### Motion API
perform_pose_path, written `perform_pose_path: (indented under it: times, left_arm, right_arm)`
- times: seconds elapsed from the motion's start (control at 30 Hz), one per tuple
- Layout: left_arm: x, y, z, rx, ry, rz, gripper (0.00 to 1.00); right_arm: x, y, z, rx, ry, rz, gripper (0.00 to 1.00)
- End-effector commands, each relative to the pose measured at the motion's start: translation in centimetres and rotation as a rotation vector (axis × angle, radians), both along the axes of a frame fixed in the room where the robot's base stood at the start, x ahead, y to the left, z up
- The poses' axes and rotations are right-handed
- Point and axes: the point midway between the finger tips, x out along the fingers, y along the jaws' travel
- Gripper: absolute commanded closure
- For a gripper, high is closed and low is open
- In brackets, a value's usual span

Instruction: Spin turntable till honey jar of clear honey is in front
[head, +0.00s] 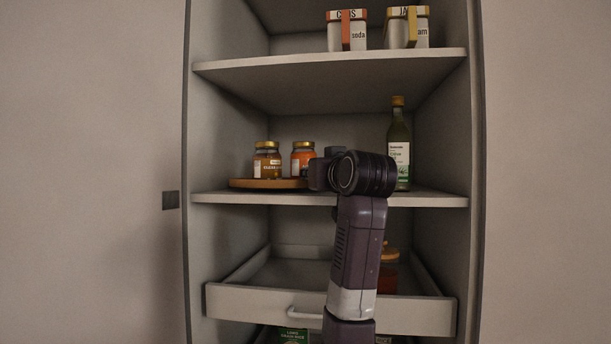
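A round wooden turntable (240,183) sits on the middle shelf at the left. On it stands a jar (267,160) with a gold lid, amber-brown contents and a label that seems to begin "CLEA", at the left side. A second jar (303,158) with a gold lid and more orange contents stands right of it. My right arm rises from the bottom, and its gripper (320,173) is at the turntable's right side, mostly hidden by my wrist. The fingers and any contact with the turntable cannot be made out. The turntable's right part is hidden. My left gripper is out of view.
A green bottle (399,150) stands on the middle shelf (430,199) right of my wrist. Two labelled containers (347,32) (407,29) stand on the upper shelf. Below, an open drawer (255,302) juts out, with a dark red jar (388,275) behind my arm.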

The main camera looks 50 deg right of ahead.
Motion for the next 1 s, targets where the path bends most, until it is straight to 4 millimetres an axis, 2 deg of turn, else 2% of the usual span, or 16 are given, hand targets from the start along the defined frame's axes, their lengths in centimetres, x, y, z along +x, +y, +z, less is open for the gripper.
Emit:
perform_pose_path:
  times: [0.4,1.0]
  left_arm:
    - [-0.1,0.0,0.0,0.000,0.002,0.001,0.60]
    - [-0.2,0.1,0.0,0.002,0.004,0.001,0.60]
  right_arm:
    - [-0.2,-1.5,0.1,-0.001,-0.002,-0.004,1.00]
    - [-0.2,-1.7,0.0,0.000,-0.001,-0.005,1.00]
